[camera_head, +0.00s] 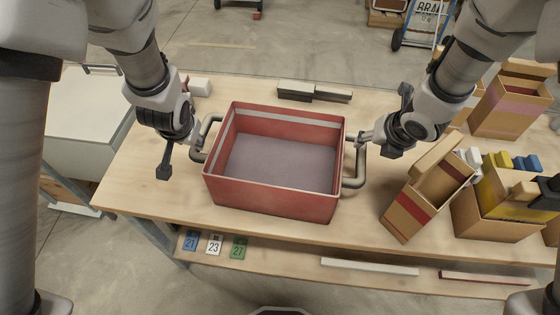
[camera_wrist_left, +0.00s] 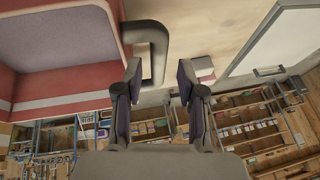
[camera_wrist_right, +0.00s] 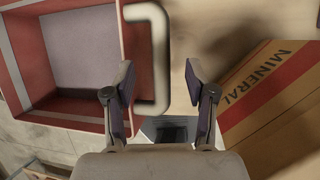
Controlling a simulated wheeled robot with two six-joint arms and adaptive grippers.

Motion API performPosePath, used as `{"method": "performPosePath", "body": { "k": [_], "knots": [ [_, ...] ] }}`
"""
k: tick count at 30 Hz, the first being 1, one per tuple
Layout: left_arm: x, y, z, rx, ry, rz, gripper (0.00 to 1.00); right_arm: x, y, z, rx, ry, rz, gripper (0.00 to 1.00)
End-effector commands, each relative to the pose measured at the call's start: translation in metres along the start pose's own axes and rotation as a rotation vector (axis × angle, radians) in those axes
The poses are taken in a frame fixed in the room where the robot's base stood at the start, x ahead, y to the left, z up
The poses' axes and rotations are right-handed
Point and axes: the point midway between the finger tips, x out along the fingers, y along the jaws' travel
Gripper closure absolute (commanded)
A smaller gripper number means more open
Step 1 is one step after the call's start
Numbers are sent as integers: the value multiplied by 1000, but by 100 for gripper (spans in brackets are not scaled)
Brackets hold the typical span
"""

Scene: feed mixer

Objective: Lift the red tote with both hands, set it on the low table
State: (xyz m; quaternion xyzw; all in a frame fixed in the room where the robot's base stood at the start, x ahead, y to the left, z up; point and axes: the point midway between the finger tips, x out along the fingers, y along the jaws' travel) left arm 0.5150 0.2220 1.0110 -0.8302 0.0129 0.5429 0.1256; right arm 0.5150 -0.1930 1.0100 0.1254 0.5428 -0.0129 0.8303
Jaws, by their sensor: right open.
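The red tote (camera_head: 275,200) stands upright on a wooden workbench, open at the top and seemingly empty, with a grey inside and a handle on each side. My left gripper (camera_head: 196,140) is at the left handle (camera_head: 197,154). In the left wrist view its two fingers (camera_wrist_left: 155,82) are apart, with the dark handle (camera_wrist_left: 157,45) ahead between them. My right gripper (camera_head: 363,139) is at the right handle (camera_head: 360,170). In the right wrist view its fingers (camera_wrist_right: 160,82) are apart, with the handle (camera_wrist_right: 160,55) between them. I cannot tell which surface is the low table.
Dark bars (camera_head: 312,92) lie behind the tote. A pale, box-like unit (camera_head: 85,120) with a handle stands left of the bench. Numbered cards (camera_head: 214,243) show below its front edge.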

Motion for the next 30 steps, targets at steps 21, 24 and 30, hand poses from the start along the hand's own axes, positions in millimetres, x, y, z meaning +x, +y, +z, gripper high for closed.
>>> {"method": "performPosePath", "body": {
  "k": [21,24,30],
  "knots": [
    [78,0,0,0,0,0,61,78,0,0,1,1,0,44],
    [78,0,0,0,0,0,61,78,0,0,1,0,0,44],
    [78,0,0,0,0,0,96,78,0,0,0,0,0,80]
  ]
}}
